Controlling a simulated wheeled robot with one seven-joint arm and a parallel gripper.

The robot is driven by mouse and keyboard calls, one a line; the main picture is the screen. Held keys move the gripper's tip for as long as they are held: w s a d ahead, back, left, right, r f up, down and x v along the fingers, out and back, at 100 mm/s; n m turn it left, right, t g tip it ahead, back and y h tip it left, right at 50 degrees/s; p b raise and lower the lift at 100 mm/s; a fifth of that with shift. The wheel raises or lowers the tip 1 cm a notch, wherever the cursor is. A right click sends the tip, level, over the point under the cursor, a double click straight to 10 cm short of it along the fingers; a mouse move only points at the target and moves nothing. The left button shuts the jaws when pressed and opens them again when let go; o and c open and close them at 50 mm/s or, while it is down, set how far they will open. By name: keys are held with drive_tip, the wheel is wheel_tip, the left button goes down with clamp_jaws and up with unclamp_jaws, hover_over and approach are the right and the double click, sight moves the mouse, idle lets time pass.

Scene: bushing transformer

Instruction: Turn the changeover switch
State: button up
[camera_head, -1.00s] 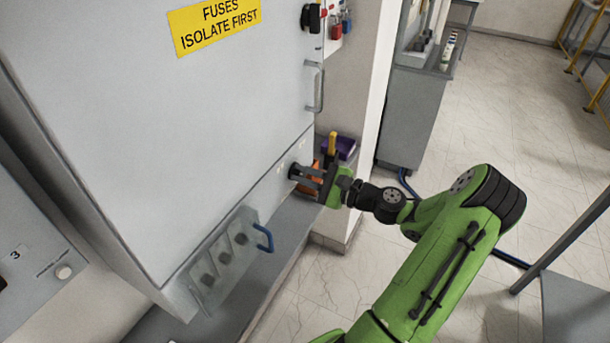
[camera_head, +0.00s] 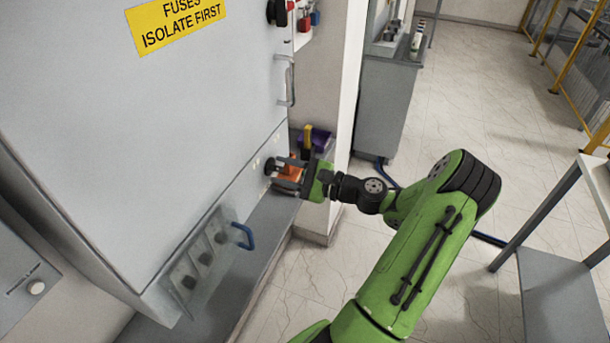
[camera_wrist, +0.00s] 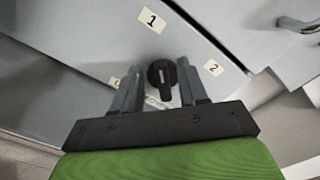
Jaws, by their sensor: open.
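The changeover switch is a black round knob (camera_wrist: 162,77) with a raised grip bar, on the cabinet's grey lower panel. In the wrist view its bar stands nearly upright, between labels 1 (camera_wrist: 152,20) and 2 (camera_wrist: 213,67); a third label at the lower left is partly hidden by a finger. In the head view the knob (camera_head: 270,166) shows at the fingertips. My gripper (camera_head: 287,172) is open, with one finger on each side of the knob in the wrist view. I cannot tell whether the fingers touch it.
A clear-covered box with a blue handle (camera_head: 243,236) sits lower left on the cabinet. A grey door handle (camera_head: 290,82) is above the switch. A purple bin (camera_head: 318,139) and something orange (camera_head: 290,169) lie behind my gripper.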

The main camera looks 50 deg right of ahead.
drive_tip(key=v, duration=1.4)
drive_tip(key=shift+s, duration=0.35)
